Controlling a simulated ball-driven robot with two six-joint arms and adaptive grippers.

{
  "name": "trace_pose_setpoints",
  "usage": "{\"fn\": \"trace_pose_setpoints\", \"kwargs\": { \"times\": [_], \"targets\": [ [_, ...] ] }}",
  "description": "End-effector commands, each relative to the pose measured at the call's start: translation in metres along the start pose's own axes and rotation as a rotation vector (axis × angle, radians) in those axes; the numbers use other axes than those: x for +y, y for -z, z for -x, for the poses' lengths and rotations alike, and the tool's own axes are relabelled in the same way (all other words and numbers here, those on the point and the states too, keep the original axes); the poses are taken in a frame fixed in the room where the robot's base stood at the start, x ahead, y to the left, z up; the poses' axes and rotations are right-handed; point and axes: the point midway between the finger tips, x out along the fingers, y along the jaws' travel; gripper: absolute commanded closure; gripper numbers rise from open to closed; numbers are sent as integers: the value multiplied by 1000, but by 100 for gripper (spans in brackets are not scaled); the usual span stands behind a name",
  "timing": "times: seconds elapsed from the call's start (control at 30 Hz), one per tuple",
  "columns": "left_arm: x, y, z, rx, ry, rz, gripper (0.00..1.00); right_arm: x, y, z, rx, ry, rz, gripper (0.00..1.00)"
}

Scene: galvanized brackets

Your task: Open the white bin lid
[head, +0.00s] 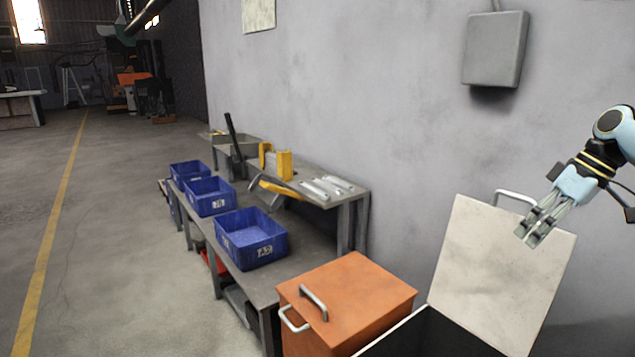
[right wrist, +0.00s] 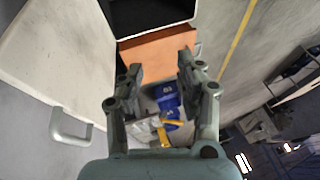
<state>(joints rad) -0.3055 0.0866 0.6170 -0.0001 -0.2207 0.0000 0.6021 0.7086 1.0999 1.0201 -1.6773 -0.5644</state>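The white bin lid (head: 490,265) stands raised and leans back toward the wall, with its metal handle (head: 515,197) at the top edge. Below it the white bin (head: 385,335) is open and its inside is dark. My right gripper (head: 533,235) is in front of the lid's upper right part in the head view. In the right wrist view my right gripper (right wrist: 160,72) has its fingers spread with nothing between them. The lid (right wrist: 55,75) and its handle (right wrist: 70,128) are to the left there, apart from the fingers. My left gripper is not in view.
A closed orange bin (head: 350,295) stands left of the white bin. A grey workbench (head: 325,235) along the wall carries blue crates (head: 250,240), a yellow tool (head: 283,165) and metal brackets (head: 327,187). A grey box (head: 493,50) hangs on the wall. The floor at left is clear.

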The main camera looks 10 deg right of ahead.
Motion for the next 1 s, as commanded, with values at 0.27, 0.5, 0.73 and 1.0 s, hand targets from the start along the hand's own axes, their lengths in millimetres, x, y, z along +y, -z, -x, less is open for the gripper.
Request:
{"fn": "trace_pose_setpoints", "kwargs": {
  "times": [0.27, 0.5, 0.73, 1.0],
  "targets": [
    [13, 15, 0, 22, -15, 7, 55, -31, -29, -56, -93, -59, 33, 64],
    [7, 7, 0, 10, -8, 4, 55, -91, -83, -125, -174, -152, 71, 64],
    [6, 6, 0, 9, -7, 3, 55, -186, -159, -163, -158, -274, 51, 64],
    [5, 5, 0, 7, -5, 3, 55, -247, -208, -141, -81, -372, -45, 64]
  ]
}}
